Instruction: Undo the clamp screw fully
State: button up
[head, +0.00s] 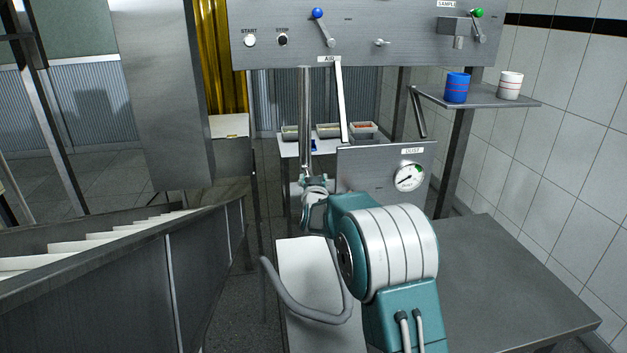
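No part is clearly recognisable as the clamp screw. A small metal handle (382,42) sticks out of the grey panel (350,20) at the top, and I cannot tell whether it is the screw. My teal and white arm rises from the bottom right of centre and reaches away to the left. Its far end (314,184) is small, beside the foot of an upright grey tube. The gripper fingers cannot be made out there, nor whether they touch the tube.
The panel carries START and STOP buttons and a blue-knobbed lever (325,28). A DUST panel with a gauge (409,177) stands behind my arm. Blue (456,87) and white (510,85) cups sit on a right shelf. A conveyor (120,270) fills the left; a bare metal table (500,285) lies right.

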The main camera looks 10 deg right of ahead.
jog(key=shift+n+y, duration=0.9)
jog(key=shift+y, duration=0.6)
jog(key=o, duration=1)
jog(key=shift+o, duration=0.2)
jog(key=s, duration=1.2)
